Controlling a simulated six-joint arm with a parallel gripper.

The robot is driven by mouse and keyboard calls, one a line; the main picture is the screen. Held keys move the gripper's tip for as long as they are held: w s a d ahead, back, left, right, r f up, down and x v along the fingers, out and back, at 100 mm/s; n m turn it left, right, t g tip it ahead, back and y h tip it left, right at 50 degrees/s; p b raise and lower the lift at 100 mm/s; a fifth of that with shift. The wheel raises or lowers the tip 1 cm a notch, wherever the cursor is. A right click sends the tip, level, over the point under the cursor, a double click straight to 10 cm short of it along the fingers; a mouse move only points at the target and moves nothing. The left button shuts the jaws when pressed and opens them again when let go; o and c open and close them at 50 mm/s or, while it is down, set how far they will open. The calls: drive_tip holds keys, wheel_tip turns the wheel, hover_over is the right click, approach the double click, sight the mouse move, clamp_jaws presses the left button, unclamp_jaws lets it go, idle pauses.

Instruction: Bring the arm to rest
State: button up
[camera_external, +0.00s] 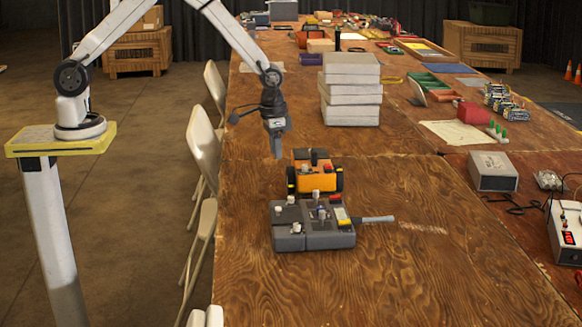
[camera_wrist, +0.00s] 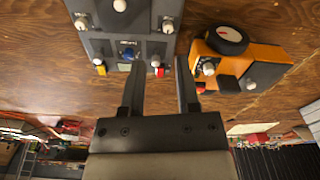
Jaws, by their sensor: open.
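My gripper (camera_external: 277,148) hangs fingers-down above the wooden table (camera_external: 400,270), just behind and left of the orange wheeled device (camera_external: 301,179). In the wrist view its two dark fingers (camera_wrist: 160,85) are apart with nothing between them. A grey control box (camera_external: 305,238) with knobs and a side handle sits in front of the orange device. In the wrist view the grey box (camera_wrist: 97,47) is beyond the fingertips, and the orange device (camera_wrist: 265,70) is to the right of the fingers.
A stack of white boxes (camera_external: 350,88) stands behind and right of the orange device. Chairs (camera_external: 203,140) line the table's left edge. A grey box (camera_external: 492,171) and a white instrument (camera_external: 566,230) sit at the right. The front of the table is clear.

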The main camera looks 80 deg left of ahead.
drive_tip(key=s+d+r+m+t, duration=0.1)
drive_tip(key=s+r, duration=0.3)
drive_tip(key=s, duration=0.5)
drive_tip(key=s+d+r+m+t, duration=0.1)
drive_tip(key=s+d+r, duration=0.2)
drive_tip(key=s, duration=0.7)
drive_tip(key=shift+v, duration=0.8)
drive_tip(key=shift+s, duration=0.1)
